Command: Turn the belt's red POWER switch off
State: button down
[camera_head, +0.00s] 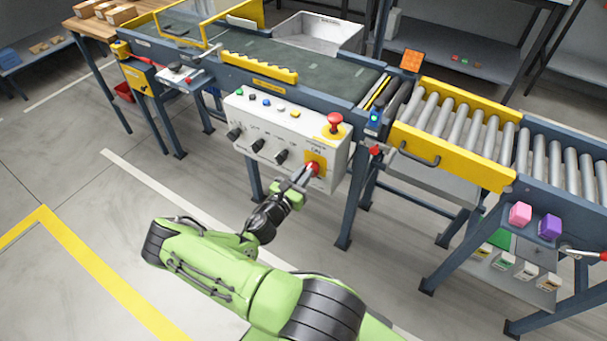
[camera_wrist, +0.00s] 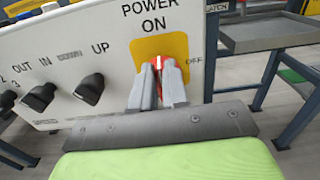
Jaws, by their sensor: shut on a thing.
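The red POWER switch (camera_wrist: 159,63) sits on a yellow plate (camera_wrist: 176,45) at the lower right of the white control panel (camera_head: 262,118). "ON" is printed above it and "OFF" to its right. My gripper (camera_wrist: 158,80) is shut on the switch, one grey finger on each side, and hides most of it. A white mark on the switch's top points up toward "ON". In the head view my gripper (camera_head: 305,177) reaches the switch (camera_head: 314,168) from the lower left.
A red mushroom button (camera_head: 334,122) stands above the switch. Black knobs (camera_wrist: 89,89) sit to the left on the panel. A red-tipped lever (camera_head: 376,151) is to the right. The floor in front is clear.

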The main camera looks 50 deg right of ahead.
jog(key=shift+m, duration=0.3)
jog(key=m+p, duration=0.1)
jog(key=m, duration=0.3)
jog(key=s+f+m+p, duration=0.1)
jog(key=m, duration=0.3)
jog(key=m+p, duration=0.1)
jog(key=m, duration=0.3)
jog(key=shift+s+d+f+m, duration=0.1)
jog(key=shift+s+f+m, duration=0.05)
jog(key=shift+s+m, duration=0.2)
jog(key=shift+s+f+m+p, duration=0.1)
jog(key=shift+f+m+p, duration=0.1)
jog(key=shift+m, duration=0.95)
jog(key=shift+s+f+m+p, duration=0.1)
jog(key=shift+f+m, duration=0.1)
jog(key=shift+m, duration=0.9)
jog(key=c, duration=1.1)
grip_release()
jog(key=shift+w, duration=0.1)
jog(key=shift+c, duration=0.2)
